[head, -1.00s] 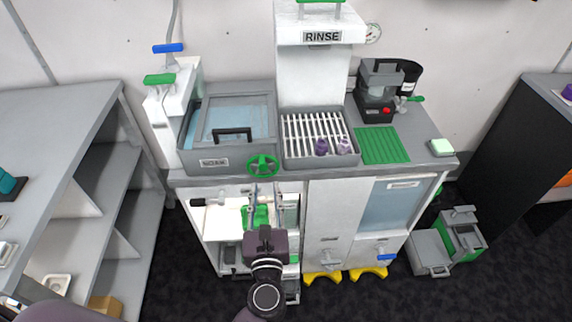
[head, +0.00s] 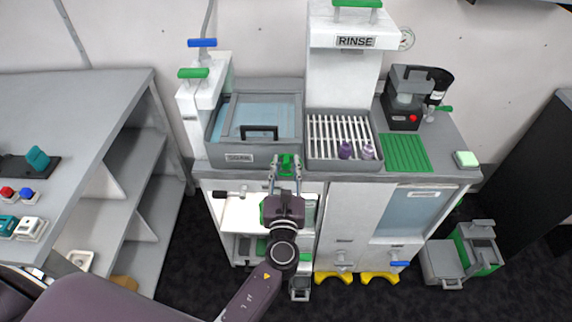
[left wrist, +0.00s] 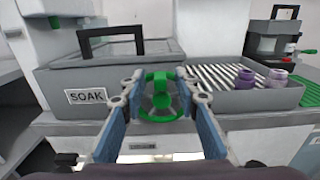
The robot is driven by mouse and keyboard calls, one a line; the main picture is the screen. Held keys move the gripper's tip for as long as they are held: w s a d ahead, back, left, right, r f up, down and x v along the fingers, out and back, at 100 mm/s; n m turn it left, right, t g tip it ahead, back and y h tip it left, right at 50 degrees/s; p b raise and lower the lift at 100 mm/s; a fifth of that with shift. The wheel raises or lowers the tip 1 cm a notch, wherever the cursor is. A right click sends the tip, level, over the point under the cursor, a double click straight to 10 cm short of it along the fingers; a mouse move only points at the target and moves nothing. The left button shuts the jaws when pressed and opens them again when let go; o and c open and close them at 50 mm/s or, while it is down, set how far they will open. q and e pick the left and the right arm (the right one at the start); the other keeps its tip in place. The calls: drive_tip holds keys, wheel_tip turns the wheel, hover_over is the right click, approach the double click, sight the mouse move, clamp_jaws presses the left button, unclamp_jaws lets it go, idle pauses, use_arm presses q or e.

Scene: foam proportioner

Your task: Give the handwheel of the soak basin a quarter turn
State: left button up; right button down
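The soak basin (head: 226,139) is a grey box with a bluish lid and a black handle, labelled SOAK in the left wrist view (left wrist: 60,101). Its green handwheel (head: 288,164) sits on the front at the right corner; in the left wrist view the wheel (left wrist: 160,98) is a ring with a hub, facing me. My left gripper (head: 286,163) is at the handwheel, its fingers spread open to the left and right of the wheel. In the left wrist view the fingertips lie close to the rim; I cannot tell whether they touch. My right gripper is not in view.
Right of the basin is a slatted rinse tray (head: 372,133) with two purple bottles (head: 346,150). Beyond it lie a green ribbed mat (head: 405,152) and a black machine (head: 405,104). An open cupboard (head: 236,211) is below the basin. A grey shelf unit (head: 106,105) stands at left.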

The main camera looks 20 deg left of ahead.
use_arm(q)
clamp_jaws()
drive_tip(key=shift+a, duration=0.1)
drive_tip(key=shift+s+f+n+b, duration=0.1)
drive_tip(key=shift+n+b, duration=0.2)
drive_tip(key=shift+n, duration=0.1)
drive_tip(key=shift+a+f+n+b, duration=0.1)
drive_tip(key=shift+a+n+b, duration=0.2)
drive_tip(key=shift+n+b, duration=0.25)
drive_tip(key=shift+s+a+f+n+b, duration=0.2)
drive_tip(key=shift+a+f+n+b, duration=0.45)
drive_tip(key=shift+n+b, duration=1.75)
drive_tip(key=shift+s+a+f+n+b, duration=0.15)
drive_tip(key=shift+a+f+n+b, duration=0.45)
drive_tip(key=shift+n+b, duration=1.75)
drive_tip(key=shift+s+a+f+n+b, duration=0.35)
drive_tip(key=shift+f+n+b, duration=0.75)
drive_tip(key=shift+n, duration=2.2)
drive_tip(key=shift+w+a+r+b, duration=0.1)
drive_tip(key=shift+w+r+b, duration=0.05)
drive_tip(key=shift+r+b, duration=0.15)
